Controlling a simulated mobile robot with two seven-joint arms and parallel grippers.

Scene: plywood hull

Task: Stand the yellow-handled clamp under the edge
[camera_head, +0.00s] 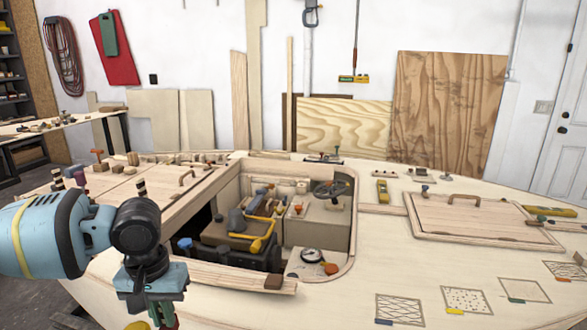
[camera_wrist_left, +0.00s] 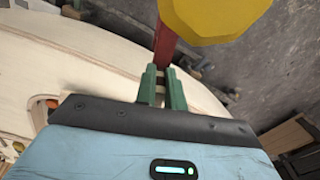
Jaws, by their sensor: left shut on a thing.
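In the left wrist view, the clamp shows as a red bar (camera_wrist_left: 166,48) with a large yellow handle (camera_wrist_left: 213,14) at the top. My left gripper (camera_wrist_left: 162,84) is shut on the red bar between its green fingers. In the head view, my left gripper (camera_head: 164,316) is at the bottom left, by the hull's near edge, pointing down. A bit of the yellow handle (camera_head: 138,325) shows at the bottom of the picture. The clamp's far end is hidden. The plywood hull's edge (camera_wrist_left: 95,48) is beside the clamp in the wrist view, apart from the yellow handle. My right gripper is not in view.
An open hatch right of my left arm holds a yellow bent lever (camera_head: 262,241), a gauge (camera_head: 311,256) and a handwheel. A wooden hatch cover (camera_head: 480,215) lies at the right. Small blocks and tools crowd the far left deck. The near deck (camera_head: 330,305) is mostly clear.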

